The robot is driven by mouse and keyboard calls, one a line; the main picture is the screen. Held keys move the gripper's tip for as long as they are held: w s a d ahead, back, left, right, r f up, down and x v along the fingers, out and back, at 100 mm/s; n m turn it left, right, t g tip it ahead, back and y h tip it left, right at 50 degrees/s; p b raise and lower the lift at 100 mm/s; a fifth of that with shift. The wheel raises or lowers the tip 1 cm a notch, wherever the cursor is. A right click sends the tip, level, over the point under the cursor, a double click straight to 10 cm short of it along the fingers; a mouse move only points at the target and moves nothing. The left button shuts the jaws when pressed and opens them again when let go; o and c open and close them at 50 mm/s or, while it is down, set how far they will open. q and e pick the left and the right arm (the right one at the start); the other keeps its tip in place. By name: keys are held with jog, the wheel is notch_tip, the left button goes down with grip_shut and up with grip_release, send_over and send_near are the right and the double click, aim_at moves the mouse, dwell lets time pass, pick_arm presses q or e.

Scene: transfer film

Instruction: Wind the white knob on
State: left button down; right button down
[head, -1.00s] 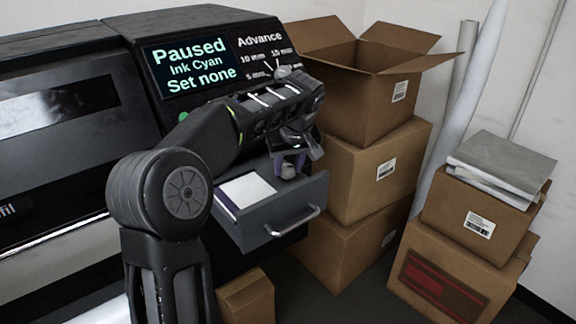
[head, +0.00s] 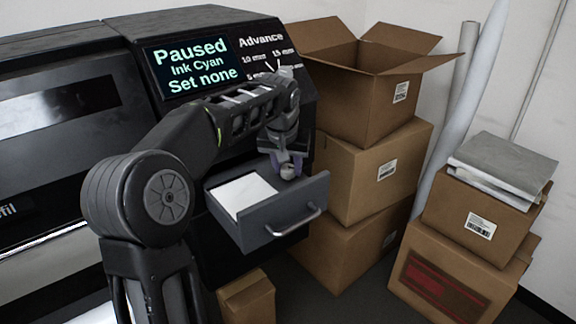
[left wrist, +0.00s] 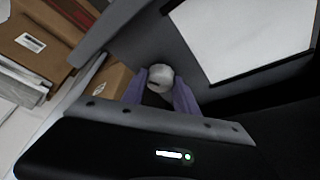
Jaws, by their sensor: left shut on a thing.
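The white knob (left wrist: 160,78) is a small round pale piece with a dark notch, held between the purple fingertips of my left gripper (left wrist: 159,90) in the left wrist view. In the head view my left gripper (head: 288,164) points down at the back right of the open grey drawer (head: 262,232), and the knob (head: 287,172) shows pale between its fingers. I cannot tell whether the knob touches the drawer. The printer panel (head: 262,40) reads "Advance" with mm marks; my left forearm partly covers its lower part. My right gripper is out of view.
A white sheet stack (head: 243,195) lies in the drawer. The screen (head: 195,66) reads "Paused, Ink Cyan, Set none". An open cardboard box (head: 365,98) tops stacked boxes (head: 372,170) close to the right of the drawer. More boxes (head: 470,215) and white rolls (head: 463,110) stand further right.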

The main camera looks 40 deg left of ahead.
aim_at(285, 186)
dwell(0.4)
pick_arm(q)
jog(key=c, duration=0.9)
grip_release()
jog(key=shift+c, duration=0.2)
jog(key=v, duration=0.8)
jog(key=shift+w+f, duration=0.1)
